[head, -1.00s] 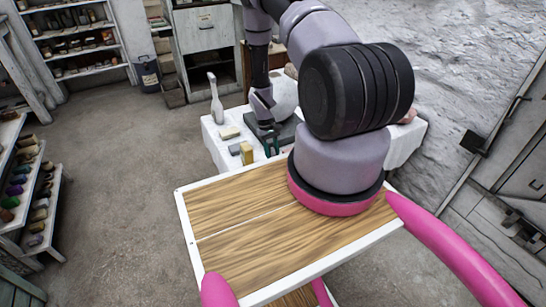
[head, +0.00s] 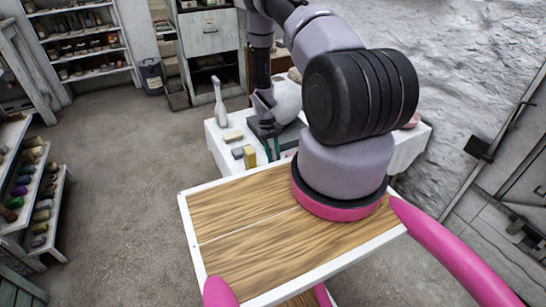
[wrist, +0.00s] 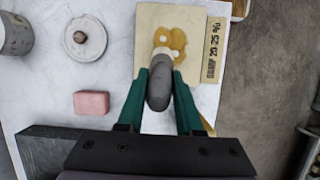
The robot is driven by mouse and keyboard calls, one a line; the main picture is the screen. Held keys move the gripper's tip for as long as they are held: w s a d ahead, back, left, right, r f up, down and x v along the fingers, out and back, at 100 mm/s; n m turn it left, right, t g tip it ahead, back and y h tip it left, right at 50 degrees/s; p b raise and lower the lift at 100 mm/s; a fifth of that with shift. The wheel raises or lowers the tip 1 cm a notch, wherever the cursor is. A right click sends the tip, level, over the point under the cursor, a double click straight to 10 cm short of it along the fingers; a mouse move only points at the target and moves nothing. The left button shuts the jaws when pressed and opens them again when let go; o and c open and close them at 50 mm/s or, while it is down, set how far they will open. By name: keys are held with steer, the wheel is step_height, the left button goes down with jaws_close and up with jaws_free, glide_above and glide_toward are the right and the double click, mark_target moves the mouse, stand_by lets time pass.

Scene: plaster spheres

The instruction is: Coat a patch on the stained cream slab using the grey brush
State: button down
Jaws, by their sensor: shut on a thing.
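The cream slab (wrist: 147,22) lies at the top middle of the wrist view, with an amber-yellow stain on its face. My gripper (wrist: 160,84) has green fingers and is shut on the grey brush (wrist: 159,88). The brush's pale tip points up the picture and overlaps the lower part of the stain; I cannot tell whether it touches the slab. In the head view my gripper (head: 271,149) is small, low at the white-covered table, and the brush and slab cannot be made out clearly there.
In the wrist view, a pink block (wrist: 91,104), a round lid with a knob (wrist: 85,38) and a grey pot (wrist: 15,36) stand left of the slab. A marked strip (wrist: 214,50) adjoins its right side.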

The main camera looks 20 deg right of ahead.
steer(key=shift+s+r, duration=0.45)
steer(key=shift+f, duration=0.5)
steer(key=shift+f, duration=0.25)
stand_by(0.3)
steer(key=shift+s, duration=0.75)
steer(key=shift+w, duration=0.1)
